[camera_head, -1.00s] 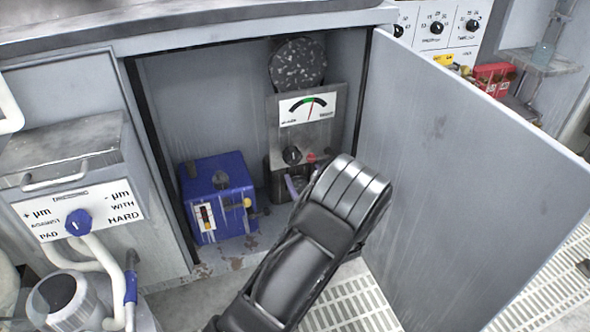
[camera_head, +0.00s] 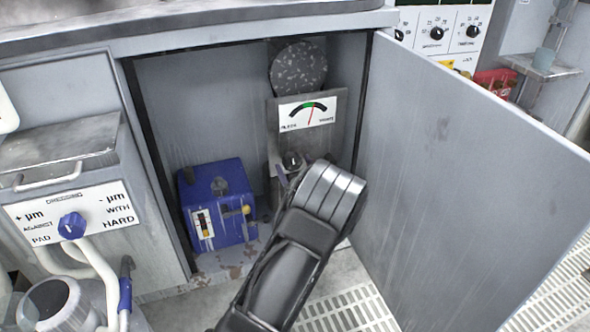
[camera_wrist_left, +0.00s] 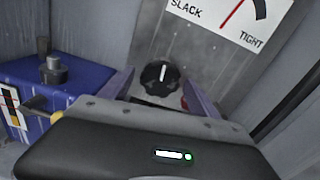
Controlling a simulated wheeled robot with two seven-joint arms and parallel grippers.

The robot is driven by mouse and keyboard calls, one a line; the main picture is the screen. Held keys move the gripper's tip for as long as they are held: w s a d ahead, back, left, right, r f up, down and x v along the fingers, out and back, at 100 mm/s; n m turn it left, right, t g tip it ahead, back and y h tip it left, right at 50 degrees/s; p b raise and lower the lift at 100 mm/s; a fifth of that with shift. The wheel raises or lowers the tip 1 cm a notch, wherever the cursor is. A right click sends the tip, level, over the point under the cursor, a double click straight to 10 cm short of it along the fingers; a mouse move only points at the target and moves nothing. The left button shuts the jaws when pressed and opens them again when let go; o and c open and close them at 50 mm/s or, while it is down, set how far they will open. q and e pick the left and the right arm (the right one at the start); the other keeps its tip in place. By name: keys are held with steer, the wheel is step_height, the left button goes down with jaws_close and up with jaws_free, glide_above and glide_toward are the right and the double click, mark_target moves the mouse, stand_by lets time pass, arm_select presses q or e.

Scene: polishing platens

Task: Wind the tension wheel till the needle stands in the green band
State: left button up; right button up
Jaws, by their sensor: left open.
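The tension wheel is a small black knob with a white line, seen in the left wrist view (camera_wrist_left: 160,78) and partly covered in the head view (camera_head: 292,160). It sits on a grey metal plate inside the open cabinet. Above it is the white tension gauge (camera_head: 308,116), marked slack to tight, with a green band at the top of its dial. The red needle (camera_head: 310,114) points nearly straight up, at or just right of the green; I cannot tell exactly. My left gripper (camera_wrist_left: 158,95) is open, its purple fingers apart on either side of the knob's view. Contact is unclear.
A blue box (camera_head: 218,200) stands on the cabinet floor left of the plate. The open cabinet door (camera_head: 450,170) blocks the right side. A dark speckled disc (camera_head: 298,66) is above the gauge. A blue knob panel (camera_head: 72,224) is outside at left.

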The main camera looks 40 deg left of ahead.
arm_select(q)
steer(key=c, duration=1.4)
